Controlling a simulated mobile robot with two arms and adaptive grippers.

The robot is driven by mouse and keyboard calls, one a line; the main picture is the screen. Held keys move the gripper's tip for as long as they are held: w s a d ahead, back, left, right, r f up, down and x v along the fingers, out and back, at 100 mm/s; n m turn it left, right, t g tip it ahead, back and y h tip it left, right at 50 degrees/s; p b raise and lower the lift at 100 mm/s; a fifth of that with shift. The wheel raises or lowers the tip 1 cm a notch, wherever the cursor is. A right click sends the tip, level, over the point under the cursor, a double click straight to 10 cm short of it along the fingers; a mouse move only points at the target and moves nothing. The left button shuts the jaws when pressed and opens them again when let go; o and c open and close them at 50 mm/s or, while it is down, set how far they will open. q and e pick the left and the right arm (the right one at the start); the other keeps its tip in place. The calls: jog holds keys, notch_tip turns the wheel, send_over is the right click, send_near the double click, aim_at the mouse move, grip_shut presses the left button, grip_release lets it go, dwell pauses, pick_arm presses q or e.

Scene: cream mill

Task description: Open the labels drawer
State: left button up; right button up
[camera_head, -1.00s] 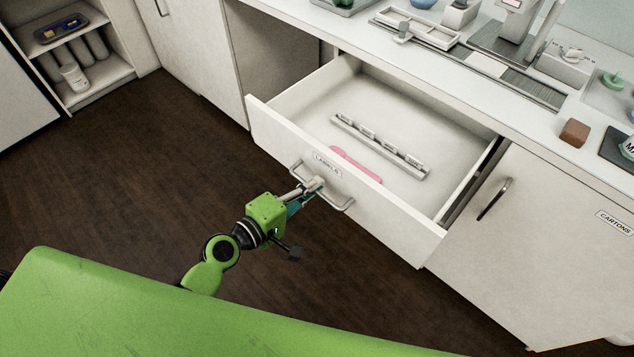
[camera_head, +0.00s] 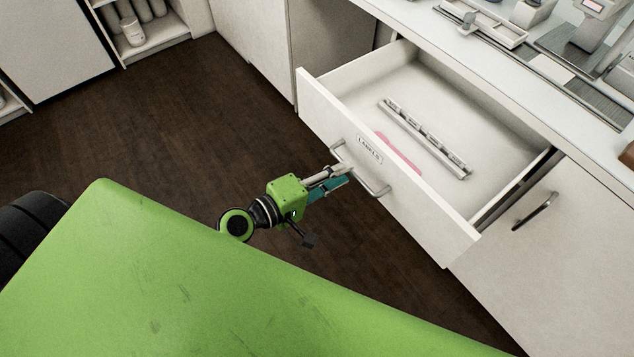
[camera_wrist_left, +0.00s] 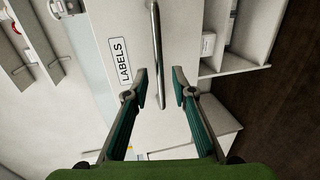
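The labels drawer (camera_head: 420,204) is pulled well out of the counter, and its inside shows. Its front carries a LABELS plate (camera_head: 369,149), also readable in the left wrist view (camera_wrist_left: 118,60). The bar handle (camera_head: 376,190) is on the front; in the left wrist view the handle (camera_wrist_left: 157,45) runs lengthwise between the finger lines. My left gripper (camera_head: 342,175) is at the handle, its fingers (camera_wrist_left: 160,88) spread with a gap on each side of the bar. Whether the bar lies between the tips in depth is hard to tell. My right gripper is not in view.
Inside the drawer lie a grey slotted rail (camera_head: 425,140) and a pink flat item (camera_head: 398,152). A closed cabinet door with a dark handle (camera_head: 535,211) is to the right. Open shelves (camera_head: 160,45) stand at the back left. Dark floor (camera_head: 180,130) is clear left of the drawer.

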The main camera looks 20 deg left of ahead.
pick_arm(q)
jog(key=v, duration=0.8)
jog(key=shift+s+a, duration=0.15)
jog(key=shift+s, duration=0.1)
jog(key=s+a+f+m+g+y, duration=0.2)
jog(key=s+f, duration=0.1)
jog(key=f, duration=0.8)
jog(key=s+a+f+m+g+y, duration=0.1)
jog(key=s+a+f+g, duration=0.15)
jog(key=f, duration=0.75)
jog(key=s+a+f+m+g+y, duration=0.2)
jog(key=s+f, duration=0.1)
jog(key=f, duration=0.8)
jog(key=s+f+m+g+y, duration=0.1)
jog(key=s+f+m+g, duration=0.2)
jog(key=s+f, duration=0.5)
jog(key=s+f+m+g+y+p, duration=0.1)
jog(key=s+f+m+g, duration=0.2)
jog(key=s, duration=1.1)
notch_tip(320, 180, down, 6)
jog(key=m, duration=0.3)
jog(key=shift+s+d+m+y, duration=0.2)
jog(key=shift+d+m+y, duration=0.1)
jog(key=shift+y, duration=0.1)
jog(key=shift+f, duration=0.1)
